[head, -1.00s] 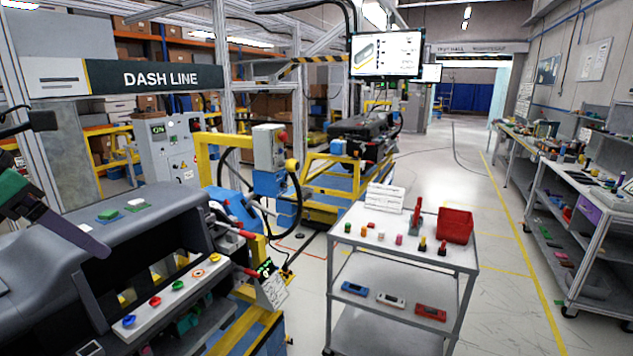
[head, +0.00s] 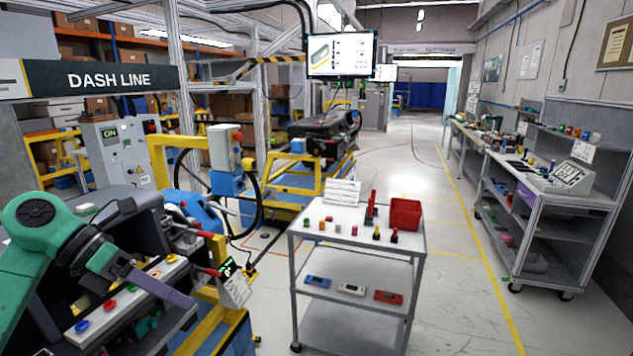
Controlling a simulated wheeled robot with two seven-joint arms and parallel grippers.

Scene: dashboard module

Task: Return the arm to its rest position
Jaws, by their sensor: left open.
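My left arm, with green links, comes in from the left. Its left gripper (head: 172,292) has long purple fingers and is open. I see nothing between them, though one finger largely covers the other. The gripper hangs in front of the dark grey dashboard module (head: 143,222) and overlaps the white button strip (head: 72,338) in the picture. I cannot tell whether it touches either. The strip carries several coloured round buttons. My right gripper is not in view.
A grey trolley (head: 340,262) with small coloured parts and a red bin (head: 405,213) stands right of the module. A yellow frame (head: 160,165) stands behind the module. A shelved workbench (head: 535,205) stands at the right. The floor between trolley and workbench is clear.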

